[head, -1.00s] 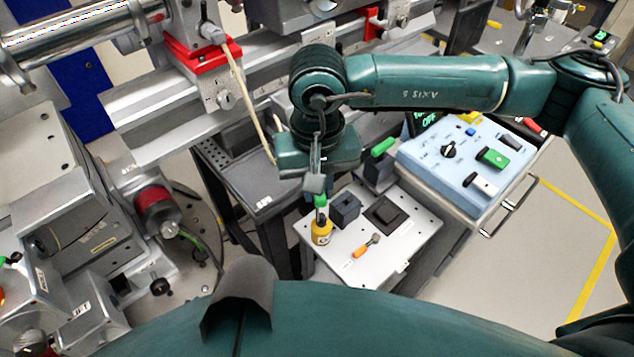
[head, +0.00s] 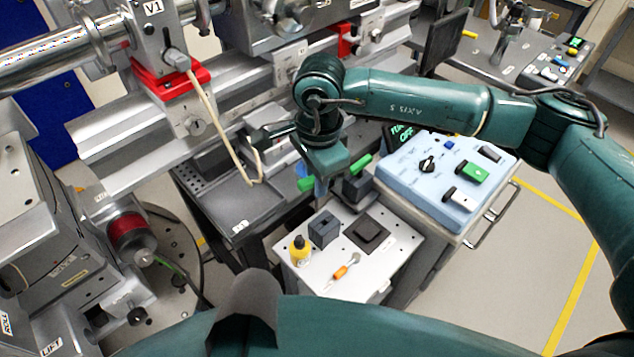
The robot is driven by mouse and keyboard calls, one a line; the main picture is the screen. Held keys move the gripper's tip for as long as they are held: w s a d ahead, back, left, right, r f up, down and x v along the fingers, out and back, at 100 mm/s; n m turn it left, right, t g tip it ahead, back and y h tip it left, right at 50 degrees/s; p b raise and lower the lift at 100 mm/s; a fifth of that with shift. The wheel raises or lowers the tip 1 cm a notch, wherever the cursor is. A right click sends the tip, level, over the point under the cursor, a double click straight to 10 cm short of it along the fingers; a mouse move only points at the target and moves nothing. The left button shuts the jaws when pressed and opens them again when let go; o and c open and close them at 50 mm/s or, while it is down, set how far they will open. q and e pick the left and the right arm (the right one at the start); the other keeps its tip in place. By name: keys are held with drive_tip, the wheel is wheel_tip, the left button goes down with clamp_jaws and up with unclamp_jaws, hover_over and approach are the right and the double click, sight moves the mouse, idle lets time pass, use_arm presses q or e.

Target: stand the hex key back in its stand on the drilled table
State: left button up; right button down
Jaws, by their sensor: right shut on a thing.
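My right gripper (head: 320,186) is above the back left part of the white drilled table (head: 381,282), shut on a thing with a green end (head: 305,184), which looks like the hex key. The fingers hide most of it, and I cannot see its lower end. A dark block (head: 324,231) with a small hole in its top, which looks like the stand, is on the drilled table below the gripper. Another dark block (head: 356,189) stands behind it, with a green bar (head: 362,165) on top, partly behind the gripper. My left gripper is not in view.
An orange-handled tool (head: 346,267) and a flat black pad (head: 367,236) lie on the drilled table. A blue control box (head: 408,183) is at the right. A pale cable (head: 222,133) hangs at the left.

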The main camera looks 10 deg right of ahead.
use_arm(q)
drive_tip(key=b, duration=0.1)
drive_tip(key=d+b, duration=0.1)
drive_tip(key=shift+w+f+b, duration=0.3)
drive_tip(key=shift+b, duration=0.05)
use_arm(e)
drive_tip(key=w+d+f+m, duration=0.2)
drive_tip(key=w+f+m, duration=0.2)
drive_tip(key=f+m, duration=0.5)
drive_tip(key=m, duration=0.6)
drive_tip(key=shift+d+f, duration=0.2)
drive_tip(key=shift+f, duration=0.05)
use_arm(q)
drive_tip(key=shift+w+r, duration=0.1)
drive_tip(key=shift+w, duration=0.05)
use_arm(e)
drive_tip(key=shift+w, duration=0.1)
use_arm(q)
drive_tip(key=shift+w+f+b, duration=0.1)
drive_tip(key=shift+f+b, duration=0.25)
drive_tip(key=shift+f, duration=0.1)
use_arm(e)
drive_tip(key=shift+f, duration=0.15)
